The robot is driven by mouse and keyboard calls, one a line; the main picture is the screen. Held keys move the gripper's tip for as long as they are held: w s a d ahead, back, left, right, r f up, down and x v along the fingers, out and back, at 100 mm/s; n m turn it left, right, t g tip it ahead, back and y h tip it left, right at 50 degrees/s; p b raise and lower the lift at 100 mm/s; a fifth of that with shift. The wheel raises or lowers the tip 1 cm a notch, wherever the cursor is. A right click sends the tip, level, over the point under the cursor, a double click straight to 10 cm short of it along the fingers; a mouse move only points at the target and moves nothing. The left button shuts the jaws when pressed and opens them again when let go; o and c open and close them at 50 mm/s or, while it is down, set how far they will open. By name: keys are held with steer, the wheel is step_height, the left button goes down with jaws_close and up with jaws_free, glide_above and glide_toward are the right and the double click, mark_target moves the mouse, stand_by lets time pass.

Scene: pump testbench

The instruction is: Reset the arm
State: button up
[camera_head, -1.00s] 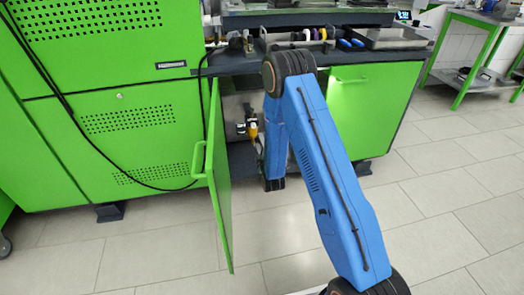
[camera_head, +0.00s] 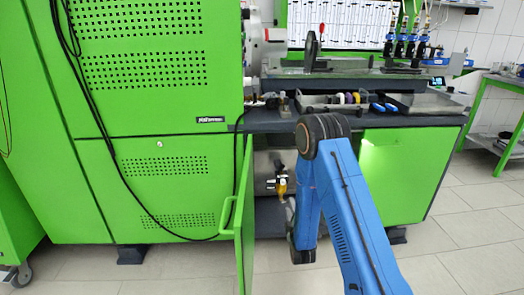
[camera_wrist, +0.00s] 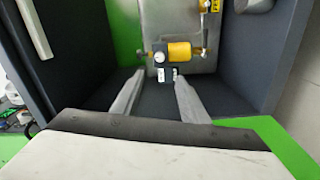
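My gripper (camera_wrist: 157,76) shows in the wrist view with its two grey fingers spread apart and nothing between them. It faces into a dark cabinet compartment (camera_wrist: 90,75). A yellow cylinder (camera_wrist: 180,51) with fittings sits on a grey metal unit beyond the fingertips. In the head view my blue arm (camera_head: 345,190) bends down in front of the open lower cabinet. The gripper itself cannot be made out there. The yellow part (camera_head: 281,186) shows inside the cabinet, left of my forearm.
The green cabinet door (camera_head: 244,220) stands open just left of my arm. A dark worktop (camera_head: 380,121) with trays and small parts lies above the compartment. A closed green door (camera_head: 405,175) is at right. Tiled floor (camera_head: 470,235) is clear at right.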

steer(key=s+d+r+m+g, duration=0.2)
steer(key=s+r+m+g, duration=0.3)
steer(key=r, duration=0.6)
steer(key=s+d+r+m+g, duration=0.1)
steer(key=s+r+m+g, duration=0.15)
steer(key=s+r, duration=0.65)
steer(key=s+d+r+m+g, duration=0.1)
steer(key=s+r+m+g, duration=0.1)
steer(key=s, duration=1)
steer(key=s+d+r+m+g, duration=0.1)
steer(key=s+r, duration=0.4)
steer(key=s, duration=0.7)
steer(key=s+d+r+m+g, duration=0.2)
steer(key=s+r+m, duration=0.2)
steer(key=s, duration=0.8)
steer(key=shift+s+d+r+m+g, duration=0.2)
steer(key=shift+s+d+m+g, duration=0.2)
steer(key=shift+m, duration=0.15)
